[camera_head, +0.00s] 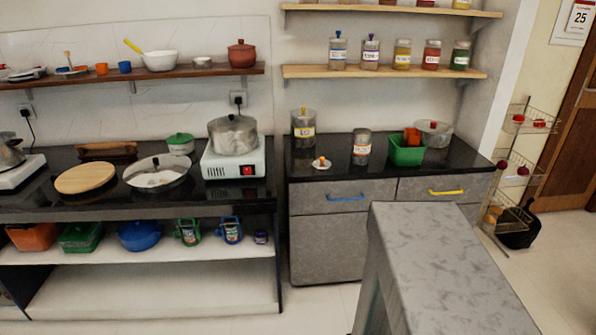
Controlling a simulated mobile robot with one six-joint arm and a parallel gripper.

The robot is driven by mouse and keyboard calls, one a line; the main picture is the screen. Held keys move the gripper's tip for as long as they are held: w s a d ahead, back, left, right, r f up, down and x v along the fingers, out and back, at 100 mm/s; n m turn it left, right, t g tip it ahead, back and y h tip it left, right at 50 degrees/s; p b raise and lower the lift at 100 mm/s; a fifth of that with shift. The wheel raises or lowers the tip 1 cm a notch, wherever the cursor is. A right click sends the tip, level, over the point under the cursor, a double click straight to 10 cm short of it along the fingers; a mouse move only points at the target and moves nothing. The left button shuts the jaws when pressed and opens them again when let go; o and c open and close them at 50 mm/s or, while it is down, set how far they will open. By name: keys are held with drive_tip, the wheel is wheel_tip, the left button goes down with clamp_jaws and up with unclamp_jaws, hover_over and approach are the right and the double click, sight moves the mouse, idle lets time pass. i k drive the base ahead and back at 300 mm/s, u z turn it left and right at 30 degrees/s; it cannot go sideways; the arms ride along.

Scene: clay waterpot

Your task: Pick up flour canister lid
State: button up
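A small whitish lid with an orange knob (321,163) lies on the black countertop (330,175), near its front edge. It looks like the lid of a canister, but I cannot tell for sure that it is the flour one. Just right of it stands a clear canister with a label (361,148), which seems to have no lid on. The labels are too small to read. My gripper is not in view.
A green basket (406,152) with an orange item and a lidded pot (434,133) stand right of the canisters. A stove with a pot (233,135) is to the left. A grey-topped counter (440,260) stands in the foreground; open floor (330,305) lies left of it.

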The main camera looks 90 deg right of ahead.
sight(322, 163)
drive_tip(key=u, duration=0.4)
drive_tip(key=k, duration=2.25)
drive_tip(key=z, duration=0.85)
